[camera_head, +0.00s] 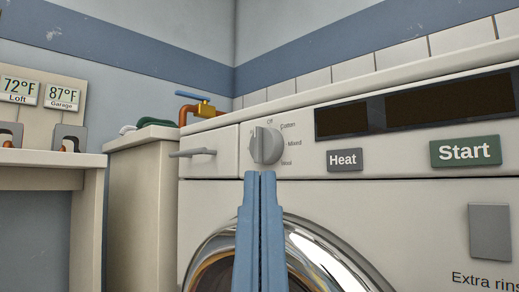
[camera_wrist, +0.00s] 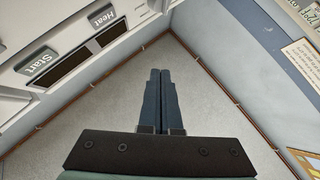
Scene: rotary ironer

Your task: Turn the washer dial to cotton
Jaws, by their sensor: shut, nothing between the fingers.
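The washer dial (camera_head: 266,145) is a grey round knob with a raised grip on the washer's front panel, in the head view. Labels around its right side read Off at the top, then Cotton (camera_head: 288,125), Mixed and Wool going down. The text is small, and I cannot tell which label the dial points to. My gripper (camera_head: 260,175) shows as two blue fingers, shut and empty, with tips just below the dial in the picture. I cannot tell whether they touch it. The wrist view shows the closed fingers (camera_wrist: 160,72) from behind; the dial is not visible there.
The washer panel has a Heat button (camera_head: 345,160), a green Start button (camera_head: 465,151) and dark displays (camera_head: 450,102). A drawer handle (camera_head: 193,153) sticks out left of the dial. The round door (camera_head: 325,262) is below.

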